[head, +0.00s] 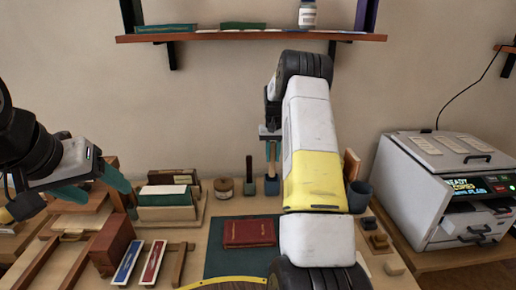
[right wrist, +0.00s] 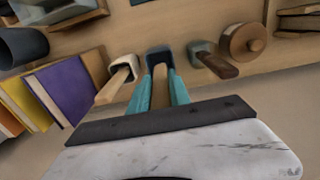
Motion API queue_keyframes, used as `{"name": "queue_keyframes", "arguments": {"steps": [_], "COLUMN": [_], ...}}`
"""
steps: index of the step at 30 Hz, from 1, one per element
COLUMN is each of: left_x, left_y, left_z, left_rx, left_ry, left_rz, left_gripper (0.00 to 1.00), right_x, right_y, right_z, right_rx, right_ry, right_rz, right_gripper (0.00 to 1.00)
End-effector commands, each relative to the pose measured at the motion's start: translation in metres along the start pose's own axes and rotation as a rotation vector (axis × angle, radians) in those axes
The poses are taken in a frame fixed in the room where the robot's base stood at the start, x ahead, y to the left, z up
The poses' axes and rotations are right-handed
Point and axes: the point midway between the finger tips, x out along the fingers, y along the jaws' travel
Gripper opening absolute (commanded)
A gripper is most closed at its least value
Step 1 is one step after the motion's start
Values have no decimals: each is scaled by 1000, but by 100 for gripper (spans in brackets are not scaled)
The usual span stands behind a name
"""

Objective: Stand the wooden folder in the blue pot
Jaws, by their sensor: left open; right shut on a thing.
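The wooden folder (right wrist: 160,84) is a pale slim stick between the teal fingers of my right gripper (right wrist: 161,80). In the head view this gripper (head: 271,158) points down above the pots at the back of the table, shut on the folder. The dark blue pot (right wrist: 158,54) is straight below it; the pot also shows in the head view (head: 271,186). The folder's lower end is at the pot's mouth; I cannot tell whether it is inside. My left gripper (head: 106,194) is open and empty, over the table's left side.
A pale pot (right wrist: 97,62) with a wooden tool and a grey-green pot (right wrist: 200,47) with a dark-handled tool flank the blue pot closely. A red book (head: 249,232) lies on a green mat (head: 222,263). A dark cup (head: 360,196) stands right of my arm.

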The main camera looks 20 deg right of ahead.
Motion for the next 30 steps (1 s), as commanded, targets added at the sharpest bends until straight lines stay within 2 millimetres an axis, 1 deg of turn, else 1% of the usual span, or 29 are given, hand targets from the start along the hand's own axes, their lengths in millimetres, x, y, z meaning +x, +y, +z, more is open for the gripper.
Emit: {"name": "queue_keyframes", "arguments": {"steps": [9,15,21,30], "left_x": [0,0,0,0], "left_y": [0,0,0,0], "left_z": [0,0,0,0], "left_rx": [0,0,0,0], "left_ry": [0,0,0,0], "left_rz": [0,0,0,0], "left_gripper": [66,66,66,66], "right_x": [26,39,46,47], "right_y": [0,0,0,0], "right_z": [1,0,0,0], "right_rx": [0,1,1,0], "right_ry": [-3,-1,-1,0], "right_rz": [0,0,0,0], "right_gripper": [0,0,0,0]}}
